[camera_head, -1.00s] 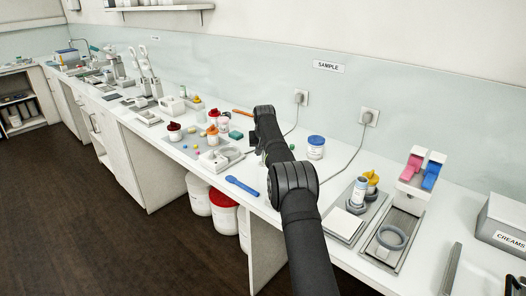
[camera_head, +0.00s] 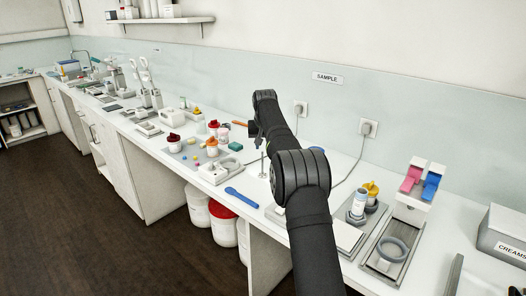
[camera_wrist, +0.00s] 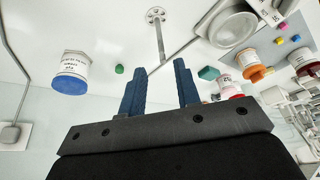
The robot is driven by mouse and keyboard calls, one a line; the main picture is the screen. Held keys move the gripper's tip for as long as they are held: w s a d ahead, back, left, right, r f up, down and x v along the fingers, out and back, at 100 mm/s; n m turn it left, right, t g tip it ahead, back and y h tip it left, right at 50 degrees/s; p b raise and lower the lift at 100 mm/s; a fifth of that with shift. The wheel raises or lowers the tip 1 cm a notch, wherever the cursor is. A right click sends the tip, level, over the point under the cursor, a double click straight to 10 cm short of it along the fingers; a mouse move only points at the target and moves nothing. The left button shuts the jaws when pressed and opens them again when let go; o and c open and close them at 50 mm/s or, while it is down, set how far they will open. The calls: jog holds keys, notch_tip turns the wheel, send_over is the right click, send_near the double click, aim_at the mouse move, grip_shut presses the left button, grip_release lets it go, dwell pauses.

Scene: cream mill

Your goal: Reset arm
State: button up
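My gripper (camera_wrist: 160,88) shows in the wrist view with its two blue fingers apart and nothing between them. It is above the bench (camera_head: 222,203), pointing down. My arm crosses the middle of the head view and hides most of the gripper there. A thin metal stand (camera_wrist: 158,30) is seen beyond the fingertips in the wrist view. A white jar with a blue lid (camera_wrist: 71,72) is at the left of that view, apart from the fingers.
Jars with red and orange lids (camera_head: 211,146) stand left of my arm. A blue spatula (camera_head: 241,197) lies near the front edge. On the right are a dispenser with pink and blue parts (camera_head: 422,181), a ring on a tray (camera_head: 392,248) and a creams box (camera_head: 503,234).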

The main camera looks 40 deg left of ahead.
jog(key=shift+s+r, duration=0.1)
jog(key=shift+r, duration=0.15)
send_over(263, 175)
notch_tip(263, 175, down, 11)
jog(key=shift+a+f, duration=0.15)
jog(key=shift+f, duration=0.05)
notch_tip(263, 175, up, 3)
jog(key=shift+f, duration=0.15)
jog(key=shift+r, duration=0.6)
jog(key=shift+f, duration=0.1)
